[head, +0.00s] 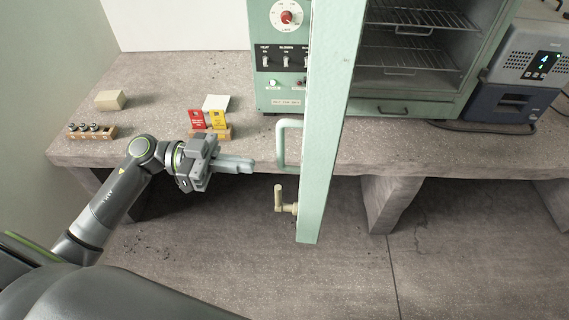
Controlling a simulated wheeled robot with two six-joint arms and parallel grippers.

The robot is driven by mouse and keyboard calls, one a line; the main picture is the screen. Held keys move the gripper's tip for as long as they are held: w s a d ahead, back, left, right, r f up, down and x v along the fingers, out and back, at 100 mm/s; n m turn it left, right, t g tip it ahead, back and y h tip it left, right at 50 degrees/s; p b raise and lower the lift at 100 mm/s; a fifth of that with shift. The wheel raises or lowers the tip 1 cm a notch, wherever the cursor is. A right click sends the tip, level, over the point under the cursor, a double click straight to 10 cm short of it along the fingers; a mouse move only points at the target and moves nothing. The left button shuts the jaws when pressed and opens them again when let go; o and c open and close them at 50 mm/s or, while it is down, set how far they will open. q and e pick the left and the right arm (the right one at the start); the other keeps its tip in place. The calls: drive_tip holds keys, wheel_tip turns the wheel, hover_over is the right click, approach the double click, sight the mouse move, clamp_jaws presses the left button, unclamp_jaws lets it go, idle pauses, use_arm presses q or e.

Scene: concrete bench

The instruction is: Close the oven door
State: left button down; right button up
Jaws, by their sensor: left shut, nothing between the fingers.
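The green oven (281,88) stands on the concrete bench, with a control panel on its left and wire racks inside its open chamber (410,62). Its door (331,130) is swung wide open toward me and shows nearly edge-on. A pale green handle (281,146) and a beige latch lever (280,199) stick out from the door's left face. My left gripper (252,165) is shut and empty, just left of the handle, with its fingers pointing right. I cannot tell whether the fingertips touch the handle. My right gripper is not in view.
A blue-grey device (515,75) with a lit display stands right of the oven. Red and yellow cards (208,120), a rack of small bottles (91,131) and a beige block (110,100) sit on the bench (160,75) at left. Floor shows below the door.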

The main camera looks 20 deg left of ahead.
sight(285, 169)
use_arm(q)
drive_tip(key=shift+w+d+p, duration=0.25)
drive_tip(key=shift+d+p, duration=0.25)
drive_tip(key=shift+d, duration=0.95)
drive_tip(key=shift+w+d+p, duration=0.3)
drive_tip(key=shift+d+p, duration=0.2)
drive_tip(key=shift+d, duration=0.9)
drive_tip(key=shift+w+d+p, duration=0.25)
drive_tip(key=shift+d+p, duration=0.25)
drive_tip(key=shift+d, duration=0.95)
drive_tip(key=shift+w, duration=0.1)
